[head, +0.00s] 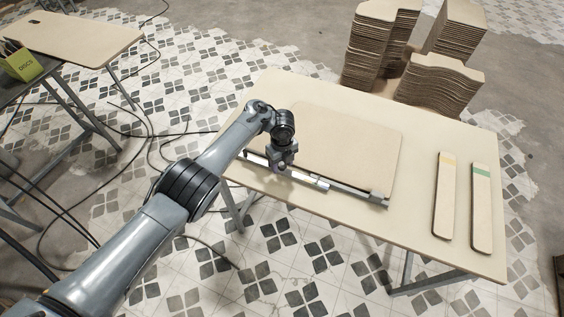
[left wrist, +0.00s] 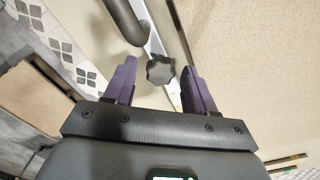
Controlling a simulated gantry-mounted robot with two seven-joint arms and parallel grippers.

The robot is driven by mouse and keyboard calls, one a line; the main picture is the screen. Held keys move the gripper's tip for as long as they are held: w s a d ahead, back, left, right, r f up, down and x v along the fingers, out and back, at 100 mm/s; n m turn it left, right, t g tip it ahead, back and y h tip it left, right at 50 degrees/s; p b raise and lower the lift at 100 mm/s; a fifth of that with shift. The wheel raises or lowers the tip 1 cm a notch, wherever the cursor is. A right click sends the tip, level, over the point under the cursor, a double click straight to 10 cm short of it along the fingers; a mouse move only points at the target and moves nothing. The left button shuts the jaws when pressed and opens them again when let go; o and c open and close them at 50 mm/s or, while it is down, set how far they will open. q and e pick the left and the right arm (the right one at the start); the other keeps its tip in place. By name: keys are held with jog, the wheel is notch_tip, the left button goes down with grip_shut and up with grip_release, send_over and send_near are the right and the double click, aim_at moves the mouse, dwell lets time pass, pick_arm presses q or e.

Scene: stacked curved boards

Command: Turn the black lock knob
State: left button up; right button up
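The black lock knob (left wrist: 160,70) has a lobed rim and shows in the left wrist view beside a pale metal rail (left wrist: 174,33). My left gripper (left wrist: 159,64) is open, with one dark purple finger on each side of the knob and a visible gap to each. I cannot tell how deep the knob sits between the fingers. In the head view my left gripper (head: 281,163) points down over the metal rail (head: 347,190) along the table's near edge. The knob is hidden there behind the gripper. My right gripper is in neither view.
A large board (head: 350,140) lies on the table (head: 420,215) behind the rail. Two narrow boards, one with a yellow band (head: 445,200) and one with a green band (head: 481,210), lie at the right. Stacked curved boards (head: 437,85) stand beyond the far edge.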

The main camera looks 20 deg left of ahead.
aim_at(282, 165)
pick_arm(q)
jog(key=shift+r, duration=0.1)
notch_tip(282, 165, up, 11)
jog(key=p, duration=0.3)
jog(key=shift+f, duration=0.2)
dwell(0.7)
